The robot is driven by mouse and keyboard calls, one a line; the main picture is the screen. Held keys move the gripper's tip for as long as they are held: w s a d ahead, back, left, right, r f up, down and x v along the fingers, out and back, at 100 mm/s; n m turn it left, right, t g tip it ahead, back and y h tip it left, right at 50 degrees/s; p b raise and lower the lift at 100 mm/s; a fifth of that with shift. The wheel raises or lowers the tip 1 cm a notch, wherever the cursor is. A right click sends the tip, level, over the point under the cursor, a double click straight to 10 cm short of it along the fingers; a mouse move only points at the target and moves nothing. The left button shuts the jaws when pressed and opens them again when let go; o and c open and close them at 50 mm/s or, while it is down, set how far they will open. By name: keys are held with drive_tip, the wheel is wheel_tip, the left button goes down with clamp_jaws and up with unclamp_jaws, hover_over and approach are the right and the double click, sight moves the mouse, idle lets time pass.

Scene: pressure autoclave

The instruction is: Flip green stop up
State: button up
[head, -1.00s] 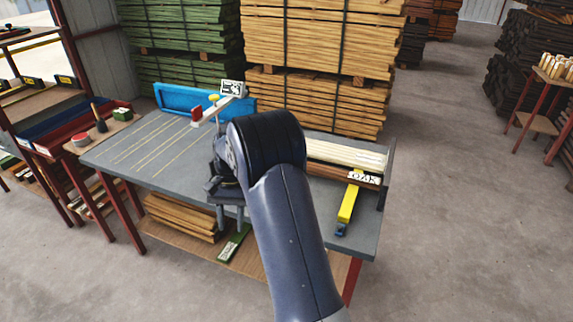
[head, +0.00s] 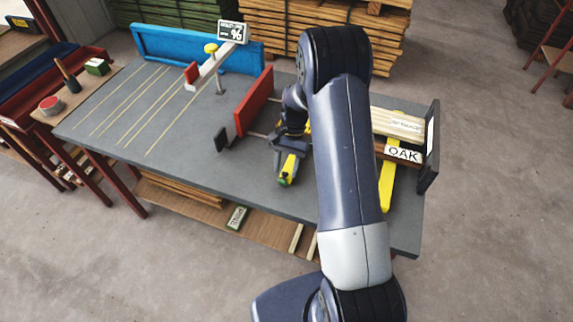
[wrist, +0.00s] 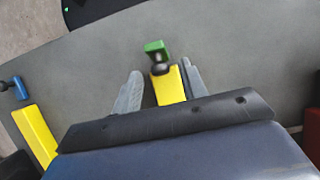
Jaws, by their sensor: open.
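The green stop (wrist: 155,47) is a small green block on a dark pivot at the end of a short yellow bar (wrist: 168,86). It lies flat past the bar's end in the wrist view. In the head view the yellow bar (head: 289,164) points toward the table's front edge, and the green stop (head: 283,181) shows only as a small patch at its tip. My gripper (wrist: 161,67) is open, its two grey fingers on either side of the yellow bar's end. The green stop lies just beyond the fingertips. I cannot tell whether the fingers touch anything.
A second yellow bar (wrist: 36,135) has a blue stop (wrist: 14,87) at its end. A red upright panel (head: 254,102) stands left of my arm. Boards with an OAK label (head: 403,154) lie at right.

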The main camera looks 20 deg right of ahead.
sight(289, 170)
drive_tip(key=shift+f, duration=0.2)
clamp_jaws()
drive_tip(key=shift+w+d+f+g+y+b, duration=0.4)
drive_tip(key=shift+w+g+y, duration=0.2)
drive_tip(key=shift+g, duration=0.3)
drive_tip(key=shift+w+d+f+g+y+b, duration=0.35)
drive_tip(key=shift+g+y+b, duration=0.3)
drive_tip(key=shift+g, duration=0.25)
drive_tip(key=shift+r, duration=0.1)
